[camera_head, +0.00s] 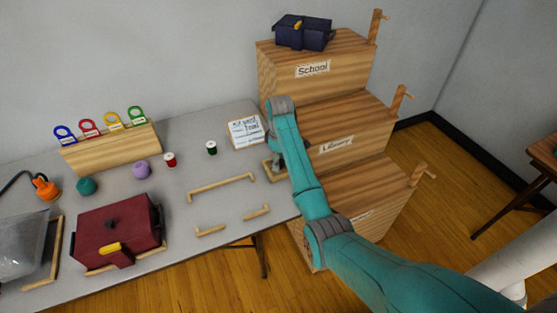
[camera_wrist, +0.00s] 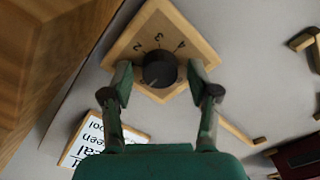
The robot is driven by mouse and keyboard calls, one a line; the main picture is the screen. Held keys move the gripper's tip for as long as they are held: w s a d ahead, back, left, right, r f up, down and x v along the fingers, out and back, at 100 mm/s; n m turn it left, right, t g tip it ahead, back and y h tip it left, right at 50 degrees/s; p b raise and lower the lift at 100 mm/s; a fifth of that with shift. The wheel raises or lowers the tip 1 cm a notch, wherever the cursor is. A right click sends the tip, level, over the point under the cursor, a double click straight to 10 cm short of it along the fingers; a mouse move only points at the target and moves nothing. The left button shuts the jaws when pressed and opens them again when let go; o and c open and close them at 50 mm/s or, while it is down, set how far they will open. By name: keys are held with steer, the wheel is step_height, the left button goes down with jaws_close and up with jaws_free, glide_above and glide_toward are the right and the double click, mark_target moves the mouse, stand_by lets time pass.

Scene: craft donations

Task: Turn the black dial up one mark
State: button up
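The black dial (camera_wrist: 160,69) sits on a square wooden plate (camera_wrist: 150,20) with numbers around it; 2, 3 and 4 can be read in the wrist view. I cannot tell clearly which mark the dial points to. My gripper (camera_wrist: 160,82) is open, with one finger on each side of the dial and a visible gap on both sides. In the head view my gripper (camera_head: 276,160) is over the plate (camera_head: 270,174) at the table's right edge, and it hides the dial.
Stacked wooden crates labelled School (camera_head: 275,70) and Library (camera_head: 365,122) stand right beside the plate, with crank handles on their right. Wooden rails (camera_head: 221,184), spools, yarn balls and a dark red case (camera_head: 115,230) lie left.

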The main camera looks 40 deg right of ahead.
steer(key=c, duration=0.9)
steer(key=shift+o, duration=0.2)
steer(key=shift+m, duration=0.4)
steer(key=m, duration=0.3)
steer(key=shift+m, duration=2.5)
steer(key=o, duration=1.1)
steer(key=shift+o, duration=0.2)
